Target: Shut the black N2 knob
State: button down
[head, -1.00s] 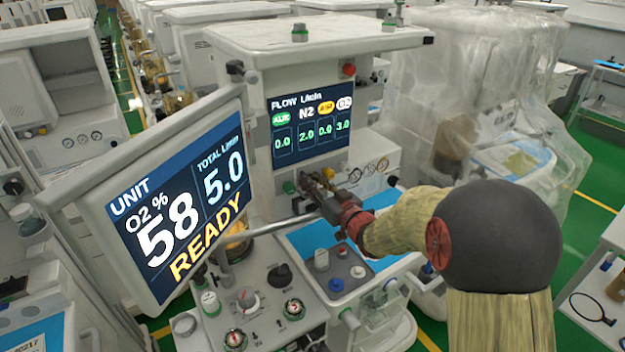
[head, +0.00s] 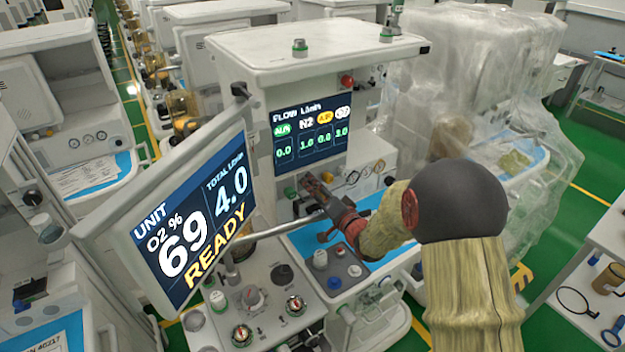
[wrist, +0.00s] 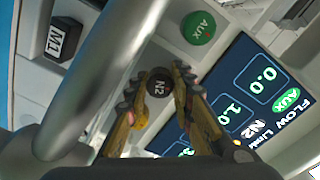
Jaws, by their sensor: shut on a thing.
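The black N2 knob (wrist: 158,84) faces the wrist camera, its white N2 label turned sideways. My gripper (wrist: 156,80) has one finger on each side of the knob and is shut on it. In the head view my gripper (head: 314,186) reaches the knob row under the flow screen (head: 312,128) and hides the black knob. The flow screen reads 1.0 under N2 and 0.0 under AUX. The tilted unit screen (head: 190,225) reads O2 69 %, total 4.0 and READY.
The green AUX knob (wrist: 198,27) sits beside the N2 knob, and a yellow knob (wrist: 138,117) is partly behind a finger. A grey bar (wrist: 100,75) crosses close to the wrist camera. The cart's lower panel (head: 262,290) carries several knobs below my arm.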

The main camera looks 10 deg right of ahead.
jog(key=m+p, duration=0.2)
jog(key=m, duration=0.2)
jog(key=shift+f+m+p, duration=0.1)
jog(key=shift+m+p, duration=0.3)
dwell(0.4)
jog(key=c, duration=1.8)
grip_release()
jog(key=shift+s+d, duration=0.1)
jog(key=v, duration=1.2)
